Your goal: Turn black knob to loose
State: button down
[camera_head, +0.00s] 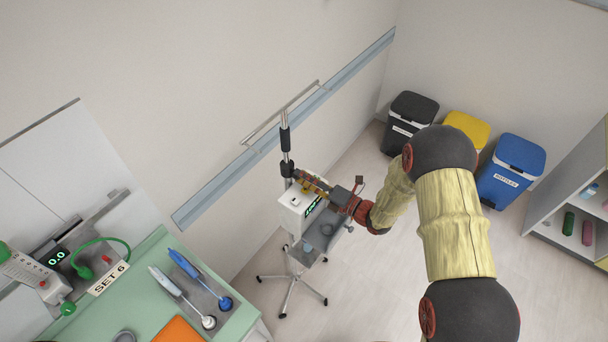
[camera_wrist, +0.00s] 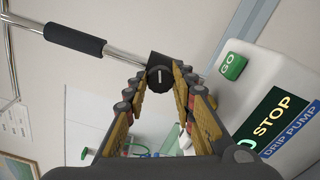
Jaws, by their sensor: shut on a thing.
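The black knob (camera_wrist: 160,80) is round with a short white line on its face, upright in the wrist view. It sits on a black clamp block at the end of a chrome pole (camera_wrist: 125,57). My gripper (camera_wrist: 160,76) has its fingers on either side of the knob and is shut on it. In the head view my gripper (camera_head: 308,180) reaches the pole just above the white drip pump (camera_head: 294,208), and the knob cannot be made out there. The drip pump (camera_wrist: 285,75) also shows in the wrist view, with a green GO button and a STOP display.
The pole (camera_head: 286,140) rises from a wheeled stand (camera_head: 293,283) near the wall rail (camera_head: 250,160). A green counter (camera_head: 130,290) with tools is at lower left. Black (camera_head: 408,122), yellow (camera_head: 467,128) and blue (camera_head: 512,170) bins stand at the back right. Floor beside the stand is clear.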

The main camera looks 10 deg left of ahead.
jog(key=m+p, duration=0.2)
jog(key=m, duration=0.3)
jog(key=shift+m, duration=0.4)
jog(key=m+p, duration=0.1)
jog(key=m, duration=0.3)
jog(key=shift+f+m+p, duration=0.15)
jog(key=shift+m+p, duration=0.15)
jog(key=shift+p, duration=0.05)
jog(key=shift+m, duration=0.3)
jog(key=c, duration=1.5)
grip_release()
jog(key=shift+d, duration=0.1)
jog(key=v, duration=1.1)
jog(key=shift+s+d+f, duration=0.1)
jog(key=shift+s+d, duration=0.05)
jog(key=shift+d, duration=0.2)
